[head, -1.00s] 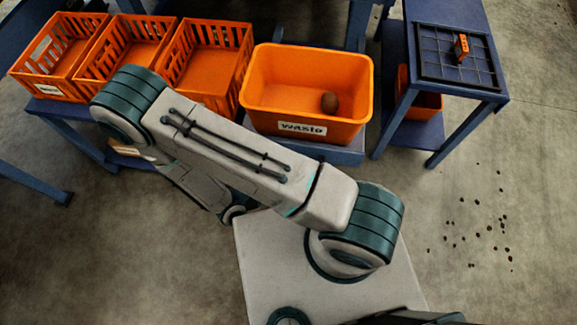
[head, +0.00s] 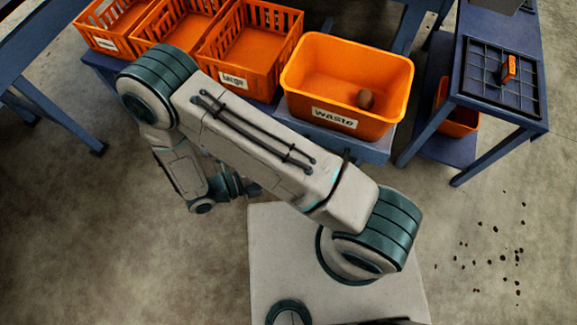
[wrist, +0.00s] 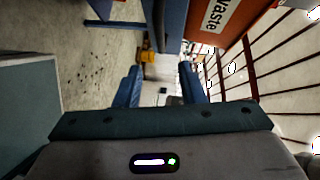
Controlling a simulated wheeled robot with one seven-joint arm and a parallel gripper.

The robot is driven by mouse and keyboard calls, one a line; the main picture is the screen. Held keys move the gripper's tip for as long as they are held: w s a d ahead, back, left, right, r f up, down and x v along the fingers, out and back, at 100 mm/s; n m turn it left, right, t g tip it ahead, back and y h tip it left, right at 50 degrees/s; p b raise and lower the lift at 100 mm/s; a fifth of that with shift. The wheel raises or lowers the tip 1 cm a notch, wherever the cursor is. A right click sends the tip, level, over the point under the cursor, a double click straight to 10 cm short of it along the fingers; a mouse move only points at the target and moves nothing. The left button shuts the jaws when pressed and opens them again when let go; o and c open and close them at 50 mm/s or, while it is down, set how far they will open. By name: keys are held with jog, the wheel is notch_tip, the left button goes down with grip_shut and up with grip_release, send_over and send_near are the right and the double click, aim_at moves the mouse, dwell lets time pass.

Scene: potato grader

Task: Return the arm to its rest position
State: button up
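My arm (head: 255,140) is folded over my base in the head view, its elbow at upper left and its forearm hanging below. My gripper (wrist: 160,88) shows in the wrist view as two blue fingers standing apart with nothing between them, so it is open and empty. In the head view the gripper is mostly hidden under the upper arm, with only dark wrist parts showing.
A blue table (head: 500,112) with a black grid tray and small orange item is at right. Dark crumbs dot the floor (head: 560,240).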

jog(key=shift+a, duration=0.2)
dwell(0.4)
jog(key=d+r+n+y+p, duration=0.1)
jog(key=d+r+n+y, duration=0.4)
jog(key=r+n, duration=0.5)
jog(key=w+d+r+n+g+y+p, duration=0.1)
jog(key=d+r+n+y, duration=0.4)
jog(key=r+n, duration=0.5)
jog(key=d+r+n+g+y+p, duration=0.1)
jog(key=d+r+n+y, duration=0.4)
jog(key=r+n, duration=0.5)
jog(key=shift+w+r+n+y+p, duration=0.3)
jog(key=shift+w+r+p, duration=0.1)
jog(key=shift+r, duration=0.9)
